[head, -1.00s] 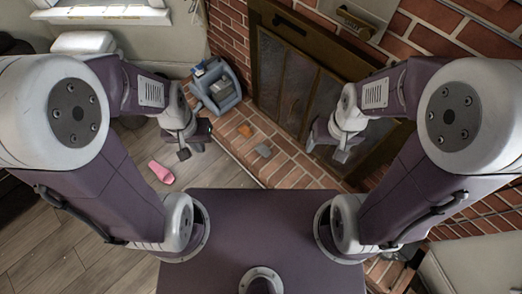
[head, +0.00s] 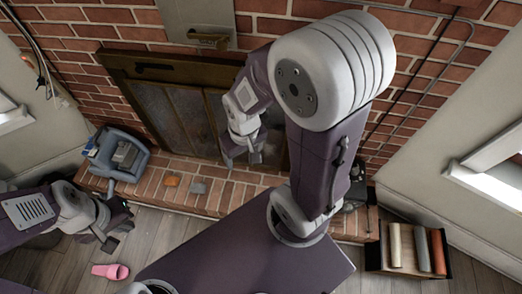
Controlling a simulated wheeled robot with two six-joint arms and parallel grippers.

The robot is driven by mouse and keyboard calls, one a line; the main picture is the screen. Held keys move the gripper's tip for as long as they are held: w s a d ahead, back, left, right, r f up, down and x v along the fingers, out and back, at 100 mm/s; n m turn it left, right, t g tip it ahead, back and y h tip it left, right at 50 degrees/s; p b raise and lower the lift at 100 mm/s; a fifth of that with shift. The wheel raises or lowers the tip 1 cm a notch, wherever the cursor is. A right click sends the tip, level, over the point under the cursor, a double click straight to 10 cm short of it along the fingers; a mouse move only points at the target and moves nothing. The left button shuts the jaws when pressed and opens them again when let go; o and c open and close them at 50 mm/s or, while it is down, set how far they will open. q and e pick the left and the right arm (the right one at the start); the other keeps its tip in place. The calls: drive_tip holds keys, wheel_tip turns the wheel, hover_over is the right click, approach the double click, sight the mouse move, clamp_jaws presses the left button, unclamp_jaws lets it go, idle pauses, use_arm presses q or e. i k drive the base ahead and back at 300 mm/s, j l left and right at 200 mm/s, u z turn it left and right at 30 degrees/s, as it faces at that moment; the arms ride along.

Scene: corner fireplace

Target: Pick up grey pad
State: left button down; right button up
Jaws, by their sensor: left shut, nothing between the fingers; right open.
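The grey pad (head: 198,187) looks like a small flat grey piece lying on the brick hearth, just right of a small orange piece (head: 172,181). My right gripper (head: 242,160) is open and empty, above the hearth in front of the fireplace, to the right of the pad and apart from it. My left gripper (head: 116,238) is shut and empty, over the floor at the left, below and left of the pad. Nothing covers the pad.
A blue-grey bin (head: 132,172) with items in it stands on the hearth's left end. A pink slipper (head: 108,271) lies on the wood floor. A box with rolls (head: 400,262) stands at right. The fireplace doors (head: 185,110) rise behind the hearth.

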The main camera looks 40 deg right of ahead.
sight(199, 188)
drive_tip(key=i+j+z, duration=0.2)
drive_tip(key=i+j, duration=0.2)
drive_tip(key=j, duration=0.25)
drive_tip(key=i+j, duration=0.15)
drive_tip(key=j, duration=0.2)
drive_tip(key=i+j+z, duration=0.15)
drive_tip(key=j, duration=0.15)
drive_tip(key=i+j+z, duration=0.1)
drive_tip(key=j, duration=0.3)
drive_tip(key=i, duration=0.1)
